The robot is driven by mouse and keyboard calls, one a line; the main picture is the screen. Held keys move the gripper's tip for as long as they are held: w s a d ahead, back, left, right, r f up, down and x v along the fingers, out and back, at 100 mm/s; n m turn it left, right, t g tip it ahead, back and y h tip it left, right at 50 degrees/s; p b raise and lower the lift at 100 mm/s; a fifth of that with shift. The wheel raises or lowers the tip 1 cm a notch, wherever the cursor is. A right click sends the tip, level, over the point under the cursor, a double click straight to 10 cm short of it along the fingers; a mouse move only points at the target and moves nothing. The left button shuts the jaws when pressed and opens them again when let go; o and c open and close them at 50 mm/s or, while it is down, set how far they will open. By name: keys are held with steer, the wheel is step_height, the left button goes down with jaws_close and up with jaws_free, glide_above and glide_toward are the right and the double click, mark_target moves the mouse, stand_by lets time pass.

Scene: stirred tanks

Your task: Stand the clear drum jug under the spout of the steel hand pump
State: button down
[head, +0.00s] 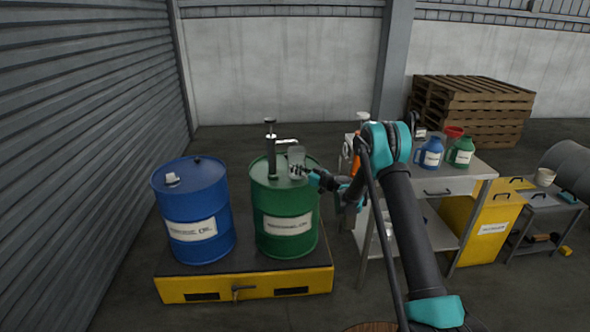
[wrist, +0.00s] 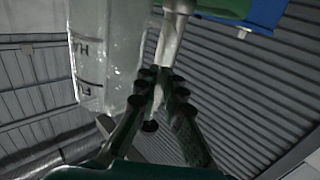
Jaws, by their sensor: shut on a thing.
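The clear drum jug (head: 296,155) is at the top of the green drum (head: 285,213), right of the steel hand pump (head: 270,150) and just below the pump's spout (head: 287,141) in the head view. It looks upright there. My gripper (head: 302,171) is at the jug's lower right. In the wrist view the jug (wrist: 100,60) has dark level marks, seen upside down. My gripper (wrist: 158,85) is shut on the jug's handle beside its wall. Whether the jug's base touches the drum top cannot be told.
A blue drum (head: 195,212) stands left of the green one on a yellow-edged spill pallet (head: 250,286). A steel bench (head: 462,172) with blue (head: 430,153) and green jugs (head: 461,152) is at the right. Wooden pallets (head: 470,108) are stacked behind.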

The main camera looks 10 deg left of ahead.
steer(key=shift+f, duration=0.4)
steer(key=c, duration=1.6)
jaws_free()
steer(key=shift+o, duration=0.2)
steer(key=v, duration=1.2)
